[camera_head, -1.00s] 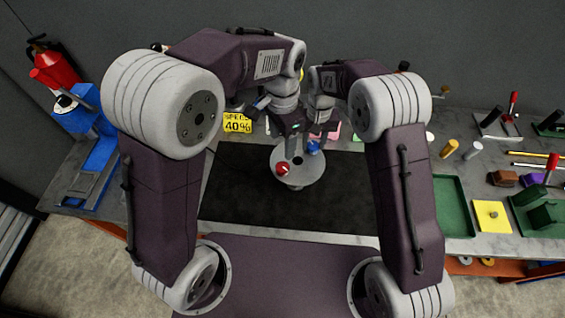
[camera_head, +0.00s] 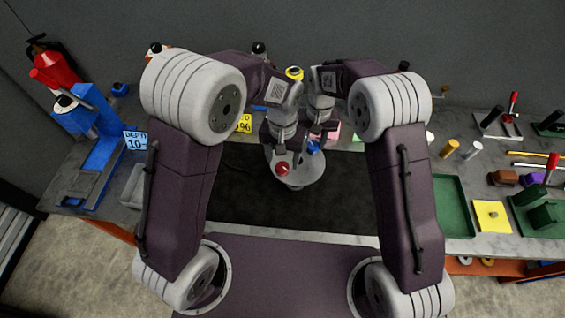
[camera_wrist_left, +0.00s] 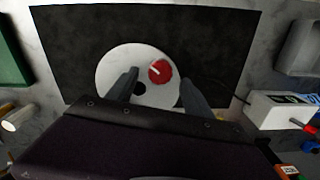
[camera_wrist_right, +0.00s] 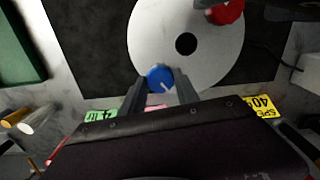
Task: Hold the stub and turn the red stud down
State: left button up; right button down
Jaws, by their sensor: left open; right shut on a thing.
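The round grey plate (camera_head: 312,172) of the positioner stands over the black mat, with a dark hole in its middle. The red stud (camera_head: 282,168) sits near its rim, with a white line on top; it also shows in the left wrist view (camera_wrist_left: 158,71). My left gripper (camera_wrist_left: 158,84) is open, its fingers on either side of the red stud and apart from it. My right gripper (camera_wrist_right: 160,84) is shut on a blue stub (camera_wrist_right: 160,78) at the opposite side of the plate. In the head view, the left gripper hides part of the plate.
A black mat (camera_head: 240,195) surrounds the plate. A blue machine (camera_head: 90,150) stands at the left. Yellow and blue label cards stand behind and left.

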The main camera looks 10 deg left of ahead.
aim_at(282, 166)
pick_arm(q)
jog(key=shift+f, duration=1.55)
grip_shut()
jog(key=shift+m, duration=0.8)
grip_release()
notch_tip(282, 166, up, 12)
